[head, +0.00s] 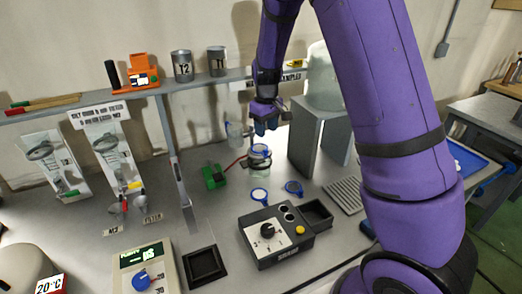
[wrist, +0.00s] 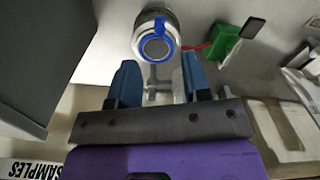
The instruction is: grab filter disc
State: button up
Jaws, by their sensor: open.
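A blue-rimmed, grey-faced filter disc (wrist: 154,48) with a small tab lies on top of a clear glass vessel (wrist: 172,20) in the wrist view. In the head view this disc (head: 261,150) shows just below my gripper (head: 265,128). My gripper is open. Its two blue fingers, seen in the wrist view (wrist: 160,78), point toward the vessel, with the disc ahead of the gap and nothing between them.
A green block (head: 213,177) with a red tube stands left of the vessel. A grey stand (head: 310,140) rises close on the right, under a large translucent container (head: 325,80). A control box (head: 272,235) sits in front. A shelf (head: 110,92) runs behind.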

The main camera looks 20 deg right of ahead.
aim_at(261, 147)
jog(key=shift+w+f, duration=0.15)
jog(key=shift+f, duration=4.15)
grip_shut()
